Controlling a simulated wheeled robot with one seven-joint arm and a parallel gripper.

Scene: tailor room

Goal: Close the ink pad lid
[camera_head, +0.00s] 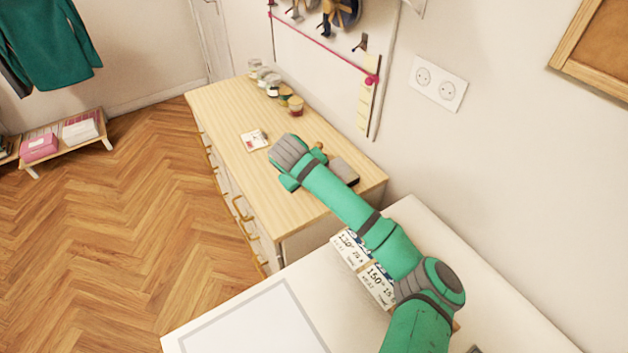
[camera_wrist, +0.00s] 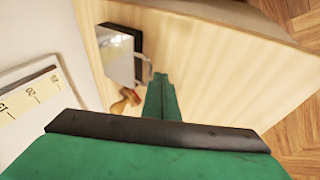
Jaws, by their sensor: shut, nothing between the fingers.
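The ink pad (camera_wrist: 117,55) lies on the wooden dresser top. In the wrist view it shows a light grey panel with a dark part along its upper and right sides; how far the lid stands open is hard to tell. It also shows in the head view (camera_head: 344,171) as a grey-brown block, partly hidden by my arm. My gripper (camera_wrist: 161,78) is shut and empty, its tips just right of the ink pad in the wrist view. A thin pale curved edge lies between them; whether the tips touch it, I cannot tell.
A wooden-handled stamp (camera_wrist: 126,101) lies beside the ink pad, close to my fingers. A small white card-like item (camera_head: 254,140) and several jars (camera_head: 270,85) stand farther along the dresser top (camera_head: 225,105). The wall runs along its back.

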